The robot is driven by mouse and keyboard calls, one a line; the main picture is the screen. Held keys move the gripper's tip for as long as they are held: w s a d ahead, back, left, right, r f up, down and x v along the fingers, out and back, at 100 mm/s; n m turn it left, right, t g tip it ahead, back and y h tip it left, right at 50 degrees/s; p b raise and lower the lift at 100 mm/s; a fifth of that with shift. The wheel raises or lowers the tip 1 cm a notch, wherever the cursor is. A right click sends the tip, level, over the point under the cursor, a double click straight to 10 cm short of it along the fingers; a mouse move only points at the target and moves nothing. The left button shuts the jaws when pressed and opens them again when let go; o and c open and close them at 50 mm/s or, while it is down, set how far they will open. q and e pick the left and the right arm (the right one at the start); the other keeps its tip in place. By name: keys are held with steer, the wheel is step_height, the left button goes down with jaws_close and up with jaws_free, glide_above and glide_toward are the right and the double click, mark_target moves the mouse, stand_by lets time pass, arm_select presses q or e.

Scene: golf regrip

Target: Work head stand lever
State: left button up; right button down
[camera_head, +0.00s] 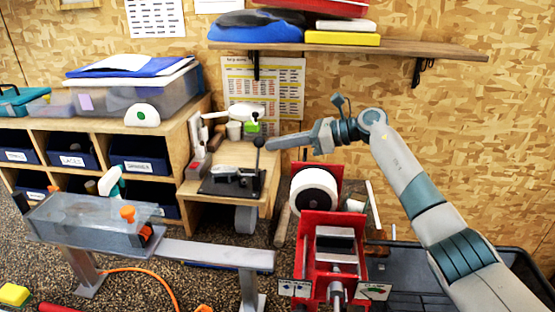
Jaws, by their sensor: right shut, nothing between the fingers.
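The lever (257,157) stands nearly upright with a dark ball knob on top. It rises from a black base plate (215,187) on a small wooden stand (236,155) left of centre. A grey metal piece sits on the plate beside the lever. My right gripper (270,143) reaches in from the right, its fingers shut and pointing left. Its tips are right beside the knob in the picture; I cannot tell whether they touch it. Nothing shows between the fingers. My left gripper is not in view.
A red vise-like fixture (318,225) with a white roll (314,190) stands right of the stand. A clear trough (88,215) on a grey bench is in front left. Wooden cubbies (60,147) with blue bins stand left. A shelf (400,46) hangs above.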

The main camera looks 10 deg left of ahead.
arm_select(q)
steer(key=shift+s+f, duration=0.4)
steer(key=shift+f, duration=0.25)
arm_select(e)
steer(key=shift+r, duration=0.1)
arm_select(q)
steer(key=shift+b, duration=0.3)
arm_select(e)
steer(key=shift+d, duration=0.1)
arm_select(q)
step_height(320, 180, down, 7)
steer(key=b, duration=0.7)
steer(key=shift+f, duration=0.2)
arm_select(e)
steer(key=w+v, duration=0.1)
steer(key=v, duration=1.6)
steer(key=shift+s, duration=0.5)
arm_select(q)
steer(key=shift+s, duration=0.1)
arm_select(e)
steer(key=shift+d, duration=0.15)
